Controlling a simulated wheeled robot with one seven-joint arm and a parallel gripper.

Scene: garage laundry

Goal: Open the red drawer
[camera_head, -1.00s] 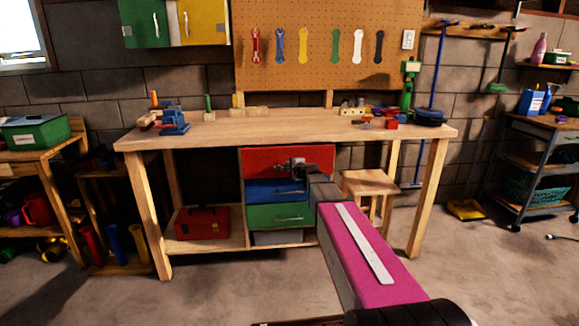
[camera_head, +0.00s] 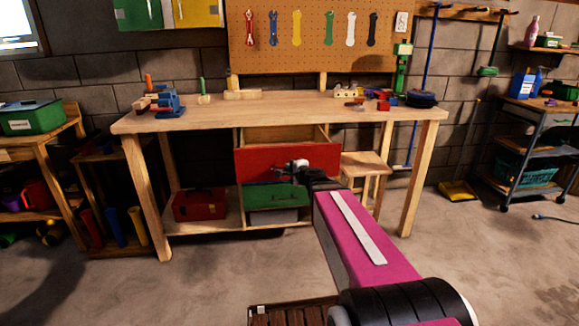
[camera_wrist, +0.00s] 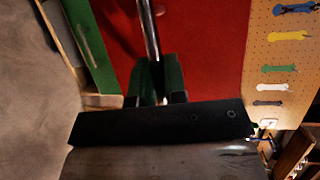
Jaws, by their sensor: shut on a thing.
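The red drawer (camera_head: 255,163) under the wooden workbench stands out from its cabinet, and its open inside shows above the red front. My gripper (camera_head: 290,168) is at the front's handle, right of its middle. In the wrist view, the red front (camera_wrist: 207,45) fills the upper middle. There my gripper (camera_wrist: 156,84) is shut on the metal bar handle (camera_wrist: 149,35), with a dark finger on each side of it. My wrist hides part of the front.
A red toolbox (camera_head: 200,204) sits on the lower shelf at left. A wooden stool (camera_head: 366,163) stands close on the right. The floor in front is largely clear.

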